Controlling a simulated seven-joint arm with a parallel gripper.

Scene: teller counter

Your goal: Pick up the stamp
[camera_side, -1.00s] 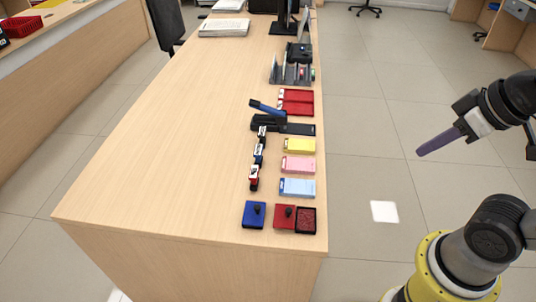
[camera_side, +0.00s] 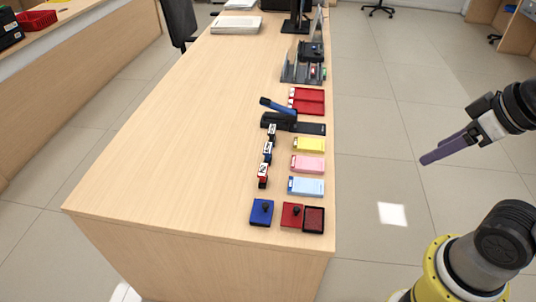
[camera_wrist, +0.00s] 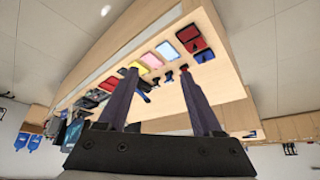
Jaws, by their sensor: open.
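Several small stamps stand in a row on the wooden counter, with white labels and dark or coloured bodies: a red one (camera_side: 263,174) nearest the front, a blue one (camera_side: 267,151) behind it, and a black one (camera_side: 272,132) farthest back. My gripper (camera_side: 424,161) is off the counter's right side in the side view, well apart from the stamps, with its purple fingers pointing toward the counter. In the wrist view, my gripper (camera_wrist: 158,72) shows two spread fingers with nothing held. The stamps appear small and partly hidden around the fingertips there.
A blue ink pad (camera_side: 261,212) and an open red ink pad (camera_side: 292,215) lie at the counter's front. Blue, pink (camera_side: 307,164) and yellow note pads sit right of the stamps; a stapler (camera_side: 290,122) is behind. The counter's left part (camera_side: 190,140) is clear.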

